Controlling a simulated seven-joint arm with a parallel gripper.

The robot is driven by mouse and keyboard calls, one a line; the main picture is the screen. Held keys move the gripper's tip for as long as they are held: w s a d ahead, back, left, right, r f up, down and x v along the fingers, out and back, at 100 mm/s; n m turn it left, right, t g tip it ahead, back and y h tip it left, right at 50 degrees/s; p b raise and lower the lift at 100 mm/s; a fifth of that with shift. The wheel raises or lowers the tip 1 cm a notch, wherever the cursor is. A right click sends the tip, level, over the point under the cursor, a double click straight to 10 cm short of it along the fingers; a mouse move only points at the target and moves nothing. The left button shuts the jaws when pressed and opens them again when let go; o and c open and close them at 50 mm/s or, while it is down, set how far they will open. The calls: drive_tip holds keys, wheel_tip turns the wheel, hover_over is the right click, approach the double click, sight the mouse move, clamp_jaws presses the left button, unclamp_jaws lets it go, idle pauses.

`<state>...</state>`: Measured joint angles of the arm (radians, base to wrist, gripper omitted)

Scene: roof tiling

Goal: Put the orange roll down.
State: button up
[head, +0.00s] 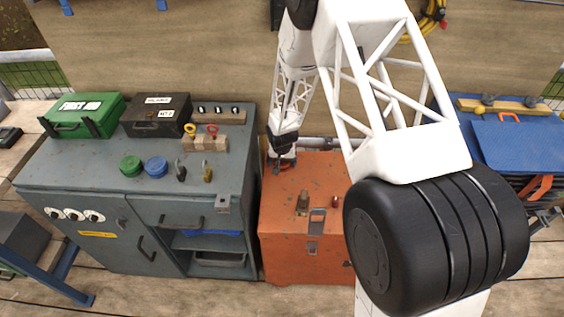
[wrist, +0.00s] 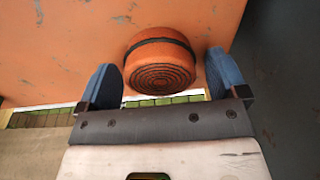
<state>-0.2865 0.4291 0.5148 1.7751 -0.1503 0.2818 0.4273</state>
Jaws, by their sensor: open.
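The orange roll (wrist: 161,62), with a dark band around it and a spiral end, shows in the wrist view against the scuffed orange top of the chest (wrist: 70,45). My gripper (wrist: 162,74) is open, with one blue finger pad on each side of the roll and a visible gap on both sides. In the head view my gripper (head: 282,152) is low over the back left corner of the orange chest (head: 310,240). The roll is hard to make out there against the chest and gripper. Contact under the roll is not clear.
A grey cabinet (head: 95,180) stands left of the chest, carrying a green first-aid case (head: 88,112), a black case (head: 157,115) and padlocks. A blue case (head: 515,145) is at the right. My arm hides the chest's right part. The chest's front top holds a latch (head: 302,203).

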wheel_tip(320, 180, up, 12)
drive_tip(key=s, duration=0.1)
drive_tip(key=shift+s, duration=0.4)
idle(0.4)
idle(0.7)
wheel_tip(320, 180, up, 14)
hover_over(283, 165)
drive_tip(key=s+d, duration=0.6)
drive_tip(key=s+d+r, duration=0.7)
drive_tip(key=s+r, duration=0.2)
drive_tip(key=r, duration=0.3)
drive_tip(key=s+d+r, duration=0.2)
drive_tip(key=s+r, duration=0.1)
drive_tip(key=s, duration=0.6)
drive_tip(key=s+d+r, duration=0.3)
drive_tip(key=s, duration=0.6)
drive_tip(key=s+d+r, duration=0.3)
drive_tip(key=s, duration=0.6)
drive_tip(key=shift+s+r+t, duration=0.15)
drive_tip(key=shift+r+t, duration=0.05)
drive_tip(key=shift+t, duration=0.2)
